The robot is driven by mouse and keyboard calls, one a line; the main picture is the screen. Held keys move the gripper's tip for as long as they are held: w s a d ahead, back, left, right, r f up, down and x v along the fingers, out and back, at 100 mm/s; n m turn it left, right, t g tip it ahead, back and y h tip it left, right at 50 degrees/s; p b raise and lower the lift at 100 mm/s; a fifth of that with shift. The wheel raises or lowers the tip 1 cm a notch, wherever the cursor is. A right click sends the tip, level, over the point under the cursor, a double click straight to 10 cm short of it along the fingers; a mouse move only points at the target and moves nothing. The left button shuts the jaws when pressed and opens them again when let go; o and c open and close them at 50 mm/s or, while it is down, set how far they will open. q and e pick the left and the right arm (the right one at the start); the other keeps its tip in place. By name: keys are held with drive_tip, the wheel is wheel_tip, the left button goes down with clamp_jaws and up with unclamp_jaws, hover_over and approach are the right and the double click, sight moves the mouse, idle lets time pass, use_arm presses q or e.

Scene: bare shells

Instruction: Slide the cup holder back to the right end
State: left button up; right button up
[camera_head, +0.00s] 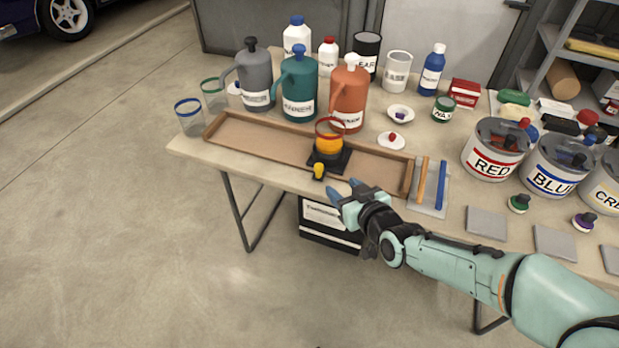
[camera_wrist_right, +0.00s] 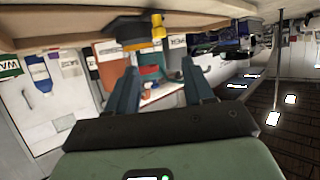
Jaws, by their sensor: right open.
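The black cup holder (camera_head: 341,160) sits in the long brown wooden tray (camera_head: 255,141), right of the tray's middle. It holds a clear red-rimmed cup (camera_head: 329,138) with orange contents. A yellow knob (camera_head: 319,171) sticks out at the holder's front, over the tray's front edge. My right gripper (camera_head: 342,189) is open and empty in front of the table edge, a little right of the knob and apart from it. In the right wrist view the holder (camera_wrist_right: 130,30) and knob (camera_wrist_right: 157,27) show beyond the open fingers (camera_wrist_right: 160,66). My left gripper is not in view.
Grey, teal and orange jugs (camera_head: 298,90) stand behind the tray. Two empty clear cups (camera_head: 190,117) stand near its left end. A small grey tray with brushes (camera_head: 430,187) lies just beyond its right end. The tray is clear on both sides of the holder.

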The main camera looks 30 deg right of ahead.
sight(320, 167)
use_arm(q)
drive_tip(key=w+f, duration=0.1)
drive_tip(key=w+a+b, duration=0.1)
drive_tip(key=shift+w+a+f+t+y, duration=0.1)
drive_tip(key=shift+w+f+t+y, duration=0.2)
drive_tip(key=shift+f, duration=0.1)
use_arm(e)
drive_tip(key=x, duration=1.3)
drive_tip(key=shift+w+f, duration=0.1)
drive_tip(key=shift+c, duration=0.3)
clamp_jaws()
